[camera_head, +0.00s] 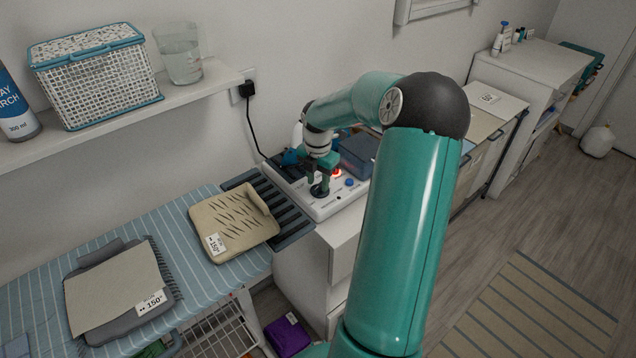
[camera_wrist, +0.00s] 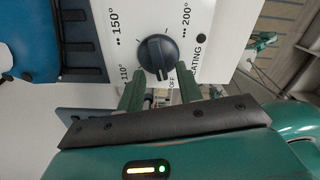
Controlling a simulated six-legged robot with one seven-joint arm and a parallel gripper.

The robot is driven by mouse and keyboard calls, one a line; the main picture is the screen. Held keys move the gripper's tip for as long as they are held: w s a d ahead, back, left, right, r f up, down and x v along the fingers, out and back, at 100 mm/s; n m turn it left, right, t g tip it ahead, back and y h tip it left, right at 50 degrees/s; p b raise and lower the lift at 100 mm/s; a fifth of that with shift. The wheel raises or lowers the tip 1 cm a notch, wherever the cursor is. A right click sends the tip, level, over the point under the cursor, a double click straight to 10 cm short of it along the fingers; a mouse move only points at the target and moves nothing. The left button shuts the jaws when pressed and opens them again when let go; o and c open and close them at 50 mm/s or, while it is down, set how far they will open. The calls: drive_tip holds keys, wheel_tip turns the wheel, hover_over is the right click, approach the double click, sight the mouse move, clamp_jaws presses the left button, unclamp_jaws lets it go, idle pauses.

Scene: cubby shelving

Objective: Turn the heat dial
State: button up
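The heat dial (camera_wrist: 157,54) is a dark round knob on a white panel (camera_wrist: 205,18) in the wrist view. Markings 110°, 150°, 200° and OFF surround it; I cannot tell its exact setting. My gripper (camera_wrist: 159,76) has its two green fingers apart, one at each side of the dial's lower edge. Whether they touch it is unclear. In the head view my gripper (camera_head: 321,178) points down over the white appliance base (camera_head: 331,206), largely covering the dial.
A blue button (camera_head: 349,182) sits right of the red light. A beige pad marked 150° (camera_head: 234,222) lies to the left on a striped board (camera_head: 200,290). A black cord (camera_head: 252,125) runs down the wall. A shelf (camera_head: 120,115) holds a basket and a beaker.

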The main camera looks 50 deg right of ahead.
drive_tip(key=shift+f, duration=0.65)
clamp_jaws()
